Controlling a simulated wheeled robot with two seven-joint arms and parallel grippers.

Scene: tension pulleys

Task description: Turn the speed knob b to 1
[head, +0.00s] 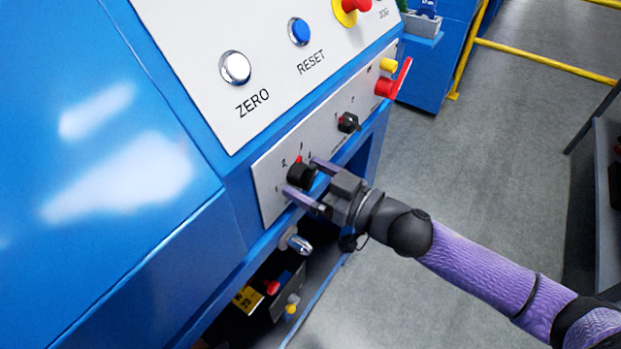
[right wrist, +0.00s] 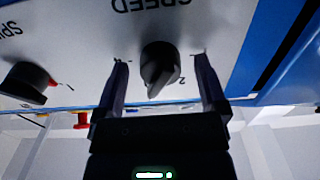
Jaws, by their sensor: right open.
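The speed knob b (head: 299,175) is a black knob on the white lower panel, with small numbers around it and a red mark near its upper edge. It also shows in the right wrist view (right wrist: 158,66), beside the upside-down word SPEED, with its ridge pointing down in the picture, left of a 2. I cannot tell its exact setting. My right gripper (head: 303,176) is open, with its two purple fingers on either side of the knob. In the right wrist view the fingers (right wrist: 160,64) show a gap to the knob on both sides. My left gripper is out of view.
A second black knob (head: 347,122) sits farther along the panel, near a red lever (head: 394,82) and a yellow button (head: 388,65). Above are the ZERO button (head: 235,68) and blue RESET button (head: 299,31). A silver knob (head: 299,243) sits below the panel.

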